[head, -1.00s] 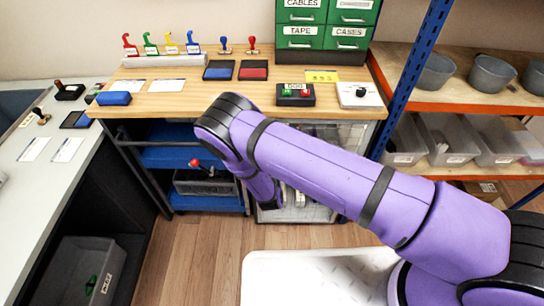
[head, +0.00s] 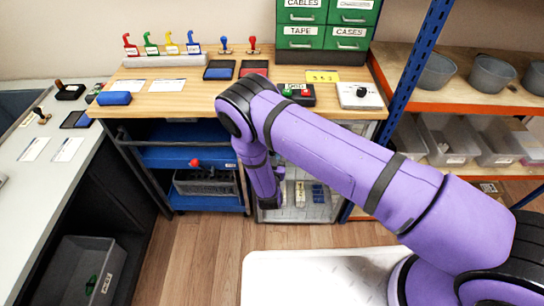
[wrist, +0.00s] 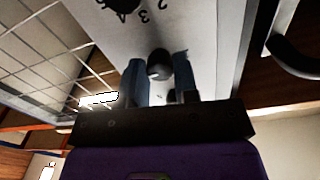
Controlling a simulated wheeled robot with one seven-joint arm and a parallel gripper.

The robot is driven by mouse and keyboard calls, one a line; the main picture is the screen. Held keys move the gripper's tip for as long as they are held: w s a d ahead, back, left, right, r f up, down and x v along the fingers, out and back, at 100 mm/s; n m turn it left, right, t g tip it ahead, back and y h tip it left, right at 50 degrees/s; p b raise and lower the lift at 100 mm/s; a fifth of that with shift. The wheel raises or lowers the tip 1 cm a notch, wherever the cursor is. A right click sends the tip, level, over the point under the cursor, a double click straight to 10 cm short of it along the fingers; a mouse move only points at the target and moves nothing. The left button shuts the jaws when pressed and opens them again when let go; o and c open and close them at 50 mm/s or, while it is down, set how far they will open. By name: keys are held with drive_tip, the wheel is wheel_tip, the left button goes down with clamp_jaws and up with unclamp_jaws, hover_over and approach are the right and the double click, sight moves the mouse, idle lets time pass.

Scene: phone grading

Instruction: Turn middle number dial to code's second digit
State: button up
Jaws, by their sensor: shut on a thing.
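In the wrist view a dark round dial knob (wrist: 158,65) stands on a pale panel (wrist: 205,35) with black digits printed around it. My gripper (wrist: 162,72) is shut on this knob, with one blue finger on each side. Part of another dark dial (wrist: 95,4) shows at the top left edge. The wrist view does not make clear which of the dials is held. In the head view a yellow note (head: 322,76) with digits lies on the workbench; its digits are too small to read surely. My purple arm reaches down to the cabinet (head: 325,205) below, and my gripper is hidden there.
A wire grid (wrist: 40,55) lies left of the panel in the wrist view, and a dark curved handle (wrist: 290,50) is at the right. In the head view a blue shelf unit (head: 200,155) stands left of the cabinet. The wooden floor (head: 190,250) in front is clear.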

idle(0.3)
drive_tip(key=o, duration=0.9)
drive_tip(key=shift+o, duration=0.2)
drive_tip(key=shift+s, duration=0.1)
drive_tip(key=s, duration=1)
drive_tip(key=shift+s+a, duration=0.3)
drive_tip(key=shift+f, duration=0.1)
